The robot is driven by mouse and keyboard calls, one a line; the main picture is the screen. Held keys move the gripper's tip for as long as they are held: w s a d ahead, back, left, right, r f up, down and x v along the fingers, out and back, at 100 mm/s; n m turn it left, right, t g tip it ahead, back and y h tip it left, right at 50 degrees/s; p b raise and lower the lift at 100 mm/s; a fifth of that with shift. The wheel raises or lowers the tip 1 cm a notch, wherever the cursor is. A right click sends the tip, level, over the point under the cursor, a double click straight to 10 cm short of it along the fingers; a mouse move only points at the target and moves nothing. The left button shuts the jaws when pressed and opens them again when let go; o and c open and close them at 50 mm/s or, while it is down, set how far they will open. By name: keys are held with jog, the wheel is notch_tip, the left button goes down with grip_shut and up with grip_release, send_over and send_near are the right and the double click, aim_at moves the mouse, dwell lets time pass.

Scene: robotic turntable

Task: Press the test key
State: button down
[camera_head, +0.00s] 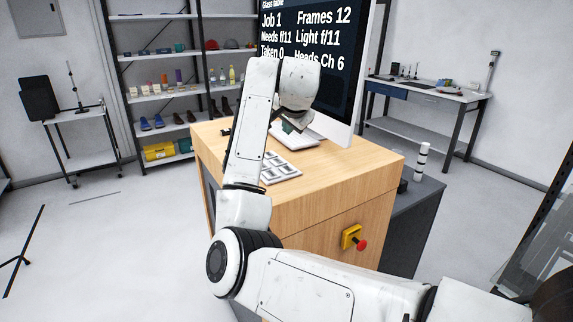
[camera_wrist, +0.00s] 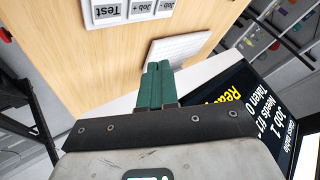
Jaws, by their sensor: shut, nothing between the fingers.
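The test key (camera_wrist: 107,11) is a pale key marked "Test" at the top of the wrist view, cut by the frame's upper edge. It sits in a row beside two keys marked "Job" on a keypad on the wooden desk. The keypad (camera_head: 281,168) also shows in the head view, partly behind my arm, its labels too small to read. My gripper (camera_wrist: 154,70) has green fingers, shut together and empty. The fingertips appear beside the white keyboard, apart from the test key. In the head view my gripper (camera_head: 290,127) is mostly hidden under my wrist.
The large monitor (camera_head: 345,85) stands at the back of the wooden desk (camera_head: 345,180), close to my gripper. It shows Job 1, Taken 0. The white keyboard (camera_wrist: 180,48) lies before it. A red emergency button (camera_head: 361,244) is on the desk's front. Shelves (camera_head: 160,57) stand behind.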

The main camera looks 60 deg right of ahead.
jog(key=shift+f, duration=0.2)
jog(key=b, duration=0.6)
send_over(289, 170)
notch_tip(289, 170, down, 6)
jog(key=shift+a+f, duration=0.1)
jog(key=shift+f, duration=1.1)
jog(key=shift+f, duration=0.1)
dwell(0.8)
jog(key=shift+f, duration=0.3)
jog(key=shift+f, duration=0.45)
dwell(0.8)
jog(key=shift+r+p, duration=0.6)
jog(key=shift+r, duration=0.3)
